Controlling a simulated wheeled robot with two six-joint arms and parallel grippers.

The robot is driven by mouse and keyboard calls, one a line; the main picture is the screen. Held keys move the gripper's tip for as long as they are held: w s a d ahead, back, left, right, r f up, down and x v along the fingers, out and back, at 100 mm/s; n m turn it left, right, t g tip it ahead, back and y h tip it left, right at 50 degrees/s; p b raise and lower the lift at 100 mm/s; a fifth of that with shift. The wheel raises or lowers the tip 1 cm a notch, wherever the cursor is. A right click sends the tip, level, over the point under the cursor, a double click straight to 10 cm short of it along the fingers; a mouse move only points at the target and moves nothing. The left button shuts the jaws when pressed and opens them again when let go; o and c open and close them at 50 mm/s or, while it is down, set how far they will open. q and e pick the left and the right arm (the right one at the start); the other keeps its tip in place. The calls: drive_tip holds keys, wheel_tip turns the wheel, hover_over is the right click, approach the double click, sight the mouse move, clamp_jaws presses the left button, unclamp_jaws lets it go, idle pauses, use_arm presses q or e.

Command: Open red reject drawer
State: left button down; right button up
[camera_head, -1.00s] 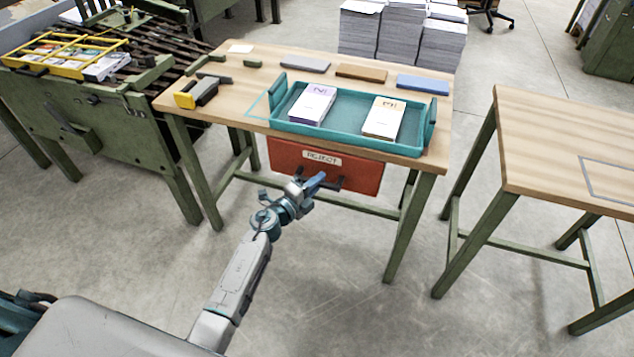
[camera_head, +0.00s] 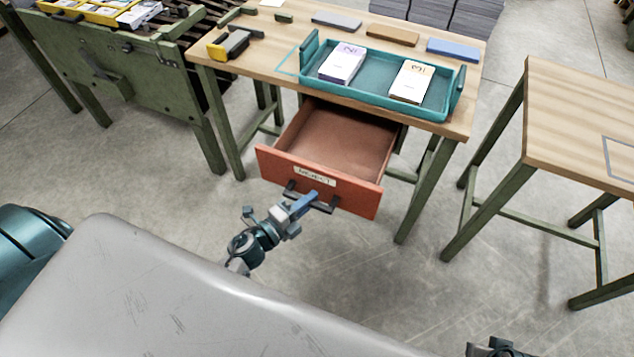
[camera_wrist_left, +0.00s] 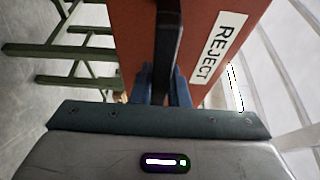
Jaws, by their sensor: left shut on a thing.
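The red reject drawer (camera_head: 278,168) under the wooden table is pulled out, and its empty reddish-brown inside (camera_head: 340,138) shows. Its front carries a white REJECT label (camera_head: 314,176), which also shows in the left wrist view (camera_wrist_left: 216,50). My left gripper (camera_head: 308,202) is shut on the dark bar handle (camera_head: 325,207) on the drawer front. In the left wrist view the handle (camera_wrist_left: 167,40) runs between the blue fingers. In the head view a dark piece at the bottom right edge may be part of my right arm; its jaws cannot be made out.
A teal tray (camera_head: 372,100) with two paper stacks stands on the wooden table (camera_head: 268,62) above the drawer. A second wooden table (camera_head: 570,115) stands at the right. A green machine (camera_head: 130,90) is at the left. The floor before the drawer is clear.

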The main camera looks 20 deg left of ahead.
use_arm(q)
drive_tip(key=shift+s, duration=0.75)
use_arm(e)
drive_tip(key=shift+r, duration=0.1)
use_arm(q)
drive_tip(key=c, duration=1.4)
unclamp_jaws()
